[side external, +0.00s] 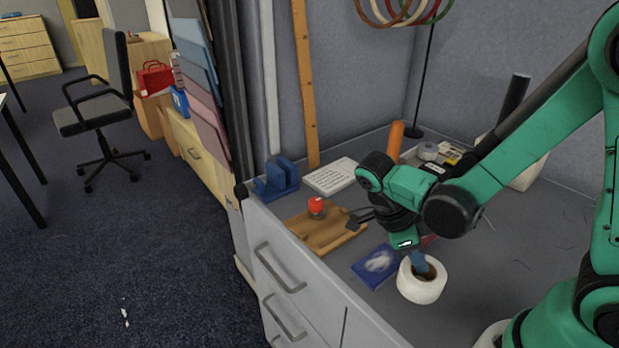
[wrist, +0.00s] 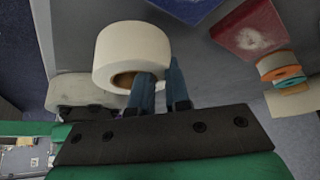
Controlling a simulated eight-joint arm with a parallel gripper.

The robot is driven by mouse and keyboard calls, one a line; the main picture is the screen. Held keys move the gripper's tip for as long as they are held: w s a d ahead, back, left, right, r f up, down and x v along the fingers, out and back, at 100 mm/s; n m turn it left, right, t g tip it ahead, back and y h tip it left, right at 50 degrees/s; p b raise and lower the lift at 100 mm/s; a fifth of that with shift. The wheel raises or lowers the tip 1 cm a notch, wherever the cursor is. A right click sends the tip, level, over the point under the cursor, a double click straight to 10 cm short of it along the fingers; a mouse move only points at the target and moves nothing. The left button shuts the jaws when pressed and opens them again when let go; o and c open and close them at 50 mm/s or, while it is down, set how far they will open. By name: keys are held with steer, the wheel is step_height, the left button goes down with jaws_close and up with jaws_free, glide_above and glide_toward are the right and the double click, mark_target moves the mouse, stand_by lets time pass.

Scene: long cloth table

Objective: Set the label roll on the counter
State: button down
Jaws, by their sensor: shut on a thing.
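The label roll (side external: 422,279) is a white roll with a brown core. It also shows in the wrist view (wrist: 128,48). My gripper (side external: 418,260) is shut on its wall. In the wrist view, one blue finger of my gripper (wrist: 160,82) reaches into the core opening and the other is on the outer side. The roll is over the front part of the grey counter (side external: 497,252). I cannot tell whether its underside touches the counter. The fingertips are partly hidden by the roll.
A blue booklet (side external: 376,266) lies beside the roll. A wooden tray (side external: 323,233) with a red-topped stamp (side external: 317,206), a blue holder (side external: 277,177) and a white notepad (side external: 331,176) stand farther left. An orange cylinder (side external: 395,140) stands behind. Bare counter lies right of the roll.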

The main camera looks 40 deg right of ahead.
steer(key=shift+f, duration=1)
steer(key=shift+f, duration=0.1)
steer(key=c, duration=0.9)
jaws_free()
steer(key=shift+o, duration=0.2)
